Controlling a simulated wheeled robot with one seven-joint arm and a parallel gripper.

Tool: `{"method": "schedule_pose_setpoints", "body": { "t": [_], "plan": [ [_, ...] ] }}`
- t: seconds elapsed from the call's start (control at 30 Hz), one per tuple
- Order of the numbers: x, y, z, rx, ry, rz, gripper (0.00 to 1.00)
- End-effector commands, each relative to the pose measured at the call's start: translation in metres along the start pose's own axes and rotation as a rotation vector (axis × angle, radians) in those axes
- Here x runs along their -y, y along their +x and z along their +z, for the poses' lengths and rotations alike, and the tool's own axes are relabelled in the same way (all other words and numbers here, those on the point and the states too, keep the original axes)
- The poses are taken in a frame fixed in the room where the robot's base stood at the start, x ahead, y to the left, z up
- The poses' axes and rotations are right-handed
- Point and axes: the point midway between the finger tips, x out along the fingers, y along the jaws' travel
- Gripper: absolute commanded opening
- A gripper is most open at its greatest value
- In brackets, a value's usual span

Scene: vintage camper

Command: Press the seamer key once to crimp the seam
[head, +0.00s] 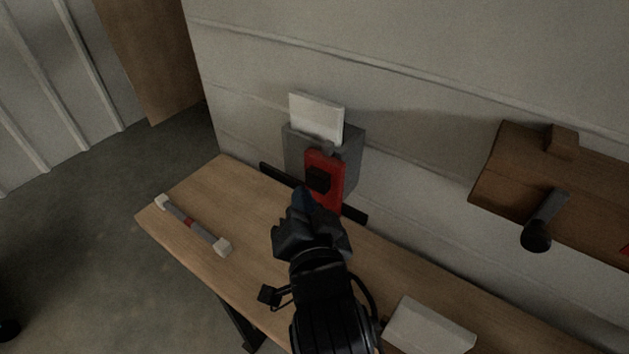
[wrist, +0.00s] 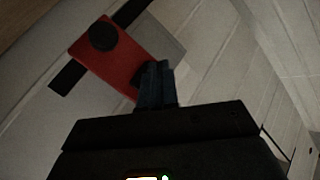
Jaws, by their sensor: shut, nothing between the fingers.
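The seamer is a grey box (head: 352,150) against the wall, with a red front panel (head: 335,172) and a white plate (head: 317,117) on top. A square black block (head: 318,179), which looks like the key, sits on the panel. My gripper (head: 302,196) is shut and empty, its tips just in front of the panel, below the block in the head view. In the wrist view the fingers (wrist: 156,84) overlap the panel (wrist: 118,58) and partly hide a dark block (wrist: 139,73). A round black knob (wrist: 103,36) shows on the panel. I cannot tell whether the tips touch anything.
A wooden bench (head: 215,190) runs under the seamer. A grey bar with pale ends and a red band (head: 190,222) lies on it at left. A pale-topped box (head: 430,325) is at lower right. A wooden wall board (head: 500,165) carries a dark lever (head: 540,225).

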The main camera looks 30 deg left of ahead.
Motion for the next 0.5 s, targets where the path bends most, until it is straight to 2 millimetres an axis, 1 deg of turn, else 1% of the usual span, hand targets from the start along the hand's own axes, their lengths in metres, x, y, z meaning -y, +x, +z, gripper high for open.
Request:
{"method": "schedule_pose_setpoints", "body": {
  "t": [0.3,0.5],
  "plan": [
    [-0.0004,0.0005,-0.0006,0.000,0.000,0.000,0.00],
    [-0.0034,0.0046,-0.0039,0.000,0.001,0.001,0.00]
  ]
}}
